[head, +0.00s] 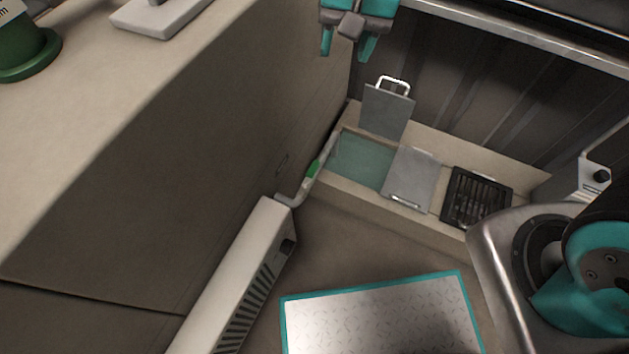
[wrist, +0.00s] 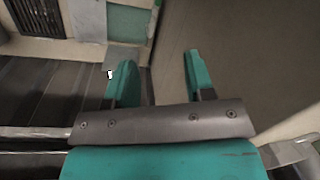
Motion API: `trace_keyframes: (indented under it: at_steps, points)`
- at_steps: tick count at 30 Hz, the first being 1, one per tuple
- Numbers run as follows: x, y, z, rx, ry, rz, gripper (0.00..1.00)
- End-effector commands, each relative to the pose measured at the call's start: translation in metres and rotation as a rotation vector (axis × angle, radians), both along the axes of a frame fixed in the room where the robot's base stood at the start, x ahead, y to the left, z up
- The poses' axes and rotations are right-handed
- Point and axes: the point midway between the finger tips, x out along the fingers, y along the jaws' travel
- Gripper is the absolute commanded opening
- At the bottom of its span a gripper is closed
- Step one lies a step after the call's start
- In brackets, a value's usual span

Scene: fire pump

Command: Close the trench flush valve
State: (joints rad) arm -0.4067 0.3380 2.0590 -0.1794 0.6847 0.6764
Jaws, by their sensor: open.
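No part is clearly recognisable as the trench flush valve. A grey pipe with a green band (head: 313,169) runs along the cabinet side to the open trench bay (head: 362,160), where a valve handle cannot be made out. My gripper (head: 347,45) is open and empty at the top of the head view, above and behind the trench. In the wrist view its two teal fingers (wrist: 158,78) are apart with nothing between them. A grey cover (head: 387,112) with a white handle stands raised behind the bay; the trench also shows at the wrist view's upper left (wrist: 128,22).
A flat grey cover (head: 411,178) and a black grate (head: 476,198) lie right of the bay. A small box with a black knob (head: 601,176) stands at the right. A tall cabinet (head: 180,180) and a vented white housing (head: 240,270) bound the left.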

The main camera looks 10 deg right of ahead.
Motion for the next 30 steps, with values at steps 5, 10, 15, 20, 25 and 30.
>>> trace_keyframes:
  at_steps: [5, 10, 15, 20, 25, 30]
  points:
    - [0.037, 0.019, -0.143, -0.072, 0.026, -0.195, 0.49]
    - [0.06, 0.031, -0.222, -0.119, 0.027, -0.341, 0.49]
    - [0.07, 0.036, -0.258, -0.142, 0.025, -0.418, 0.49]
    - [0.072, 0.037, -0.273, -0.148, 0.025, -0.435, 0.49]
    - [0.071, 0.037, -0.304, -0.149, 0.026, -0.434, 0.49]
    - [0.071, 0.037, -0.344, -0.15, 0.027, -0.433, 0.49]
